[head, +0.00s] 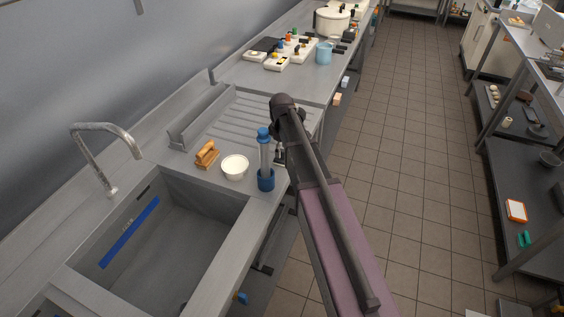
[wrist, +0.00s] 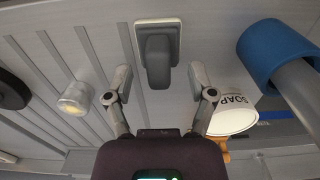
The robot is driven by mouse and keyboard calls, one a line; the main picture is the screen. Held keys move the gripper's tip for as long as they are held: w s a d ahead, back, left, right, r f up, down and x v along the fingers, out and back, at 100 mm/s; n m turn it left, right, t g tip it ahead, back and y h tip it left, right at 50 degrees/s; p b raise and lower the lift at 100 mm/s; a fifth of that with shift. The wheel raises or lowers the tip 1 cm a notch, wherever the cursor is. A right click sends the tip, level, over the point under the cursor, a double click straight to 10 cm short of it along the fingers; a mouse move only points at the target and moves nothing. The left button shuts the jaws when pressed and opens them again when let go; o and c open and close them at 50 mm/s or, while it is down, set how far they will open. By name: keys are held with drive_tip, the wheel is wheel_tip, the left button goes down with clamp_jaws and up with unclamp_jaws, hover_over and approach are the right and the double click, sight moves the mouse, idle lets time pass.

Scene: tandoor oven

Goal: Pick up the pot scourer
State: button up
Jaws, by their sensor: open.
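In the wrist view, what looks like the pot scourer (wrist: 158,62), a dark grey handle on a flat, pale-edged base, lies on the grooved steel drainboard. It sits ahead of my gripper (wrist: 160,95), between the lines of its two spread fingers. The fingers are open, with nothing held between them. In the head view my gripper (head: 281,152) is low over the drainboard's right edge, mostly behind my arm, beside a blue upright holder. I cannot make out the scourer in the head view; my arm likely hides it.
A white soap bowl (head: 235,166), the blue holder (head: 266,181) and a wooden brush (head: 207,154) stand close by, left of my gripper. The sink (head: 165,240) with its tall tap is nearer. A small pale cylinder (wrist: 75,98) is left in the wrist view. The tiled aisle is clear.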

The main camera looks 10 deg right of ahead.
drive_tip(key=shift+f+b, duration=0.85)
drive_tip(key=shift+f, duration=0.3)
drive_tip(key=shift+c, duration=0.2)
clamp_jaws()
